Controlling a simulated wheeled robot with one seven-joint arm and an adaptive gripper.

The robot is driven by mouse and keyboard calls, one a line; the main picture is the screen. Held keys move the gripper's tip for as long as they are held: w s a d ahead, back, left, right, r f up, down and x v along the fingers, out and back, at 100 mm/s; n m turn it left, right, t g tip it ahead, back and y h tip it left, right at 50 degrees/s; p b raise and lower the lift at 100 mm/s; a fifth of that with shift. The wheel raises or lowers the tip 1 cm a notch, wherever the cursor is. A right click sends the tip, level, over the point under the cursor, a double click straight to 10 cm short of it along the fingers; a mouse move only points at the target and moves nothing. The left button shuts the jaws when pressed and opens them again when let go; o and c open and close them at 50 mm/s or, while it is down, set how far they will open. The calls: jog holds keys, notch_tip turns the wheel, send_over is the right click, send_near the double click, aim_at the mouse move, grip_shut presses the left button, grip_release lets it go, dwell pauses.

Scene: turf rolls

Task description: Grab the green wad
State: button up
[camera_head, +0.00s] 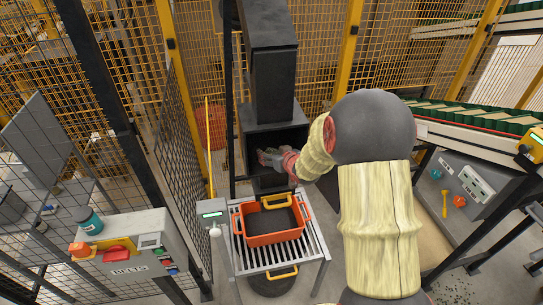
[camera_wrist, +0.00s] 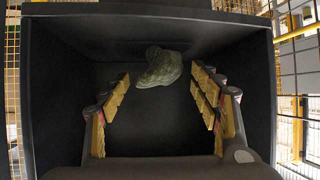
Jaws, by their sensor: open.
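The green wad (camera_wrist: 161,68) is a crumpled, dull green lump inside a dark open-fronted box (camera_wrist: 60,100), near its back, in the wrist view. My gripper (camera_wrist: 160,92) is open, with yellow ridged finger pads to the left and right. The wad appears between and beyond the fingertips, and I see no contact. In the head view my gripper (camera_head: 270,158) reaches into the mouth of the dark box (camera_head: 262,122) from the right. The wad is hard to make out there, mostly hidden by the gripper and shadow.
An orange crate (camera_head: 270,238) stands on a roller stand (camera_head: 308,262) below the box mouth. The box walls lie close around my gripper. Wire mesh fencing (camera_head: 182,150) stands left, a control console (camera_head: 125,255) lower left, and a conveyor (camera_head: 480,118) right.

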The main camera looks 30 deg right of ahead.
jog(key=shift+w+f, duration=0.25)
jog(key=shift+w, duration=0.25)
jog(key=shift+c, duration=0.2)
jog(key=c, duration=1.1)
jog(key=shift+c, duration=0.8)
jog(key=shift+s+r, duration=0.1)
jog(key=shift+r, duration=0.05)
